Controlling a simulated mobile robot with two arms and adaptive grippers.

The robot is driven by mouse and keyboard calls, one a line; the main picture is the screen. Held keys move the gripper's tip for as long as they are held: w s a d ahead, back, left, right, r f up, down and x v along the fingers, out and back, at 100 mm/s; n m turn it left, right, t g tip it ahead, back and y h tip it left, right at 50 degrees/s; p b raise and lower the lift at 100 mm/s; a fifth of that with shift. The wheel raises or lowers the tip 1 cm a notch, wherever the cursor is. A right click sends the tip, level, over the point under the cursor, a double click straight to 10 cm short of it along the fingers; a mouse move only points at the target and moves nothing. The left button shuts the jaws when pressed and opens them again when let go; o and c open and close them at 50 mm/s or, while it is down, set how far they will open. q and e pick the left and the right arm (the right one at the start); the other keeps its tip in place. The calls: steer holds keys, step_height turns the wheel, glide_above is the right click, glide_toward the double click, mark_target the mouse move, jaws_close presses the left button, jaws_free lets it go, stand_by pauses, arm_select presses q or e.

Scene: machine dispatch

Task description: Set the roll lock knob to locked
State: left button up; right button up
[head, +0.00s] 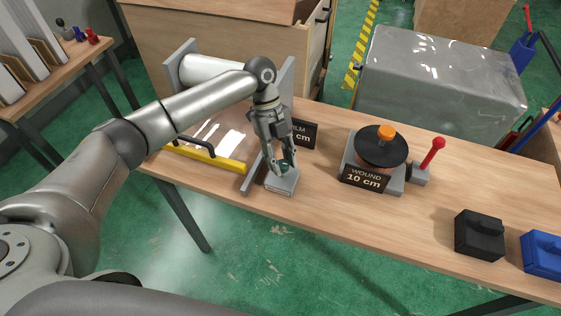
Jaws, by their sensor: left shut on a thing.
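The roll lock knob (287,168) is a small dark green knob on a grey block (281,183) near the table's front edge. My left gripper (284,168) points down over the block and is shut on the knob, its fingers hiding part of it. Which setting the knob points to cannot be told. A white film roll (210,68) lies between two grey upright plates behind my left arm, with clear film coming down to a yellow bar (205,157). My right gripper is not in view.
A sign partly reading "LM cm" (305,134) stands behind the gripper. A black reel with an orange hub (381,146), a "WOUND 10 cm" sign (364,178) and a red-knobbed lever (432,152) stand to the right. Black (480,235) and blue (542,254) blocks sit at far right.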

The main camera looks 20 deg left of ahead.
arm_select(q)
steer(key=shift+m+g, duration=0.3)
steer(key=shift+m, duration=0.4)
steer(key=shift+y+b, duration=0.3)
steer(key=o, duration=1)
steer(key=v, duration=1.2)
steer(key=shift+d+f, duration=0.1)
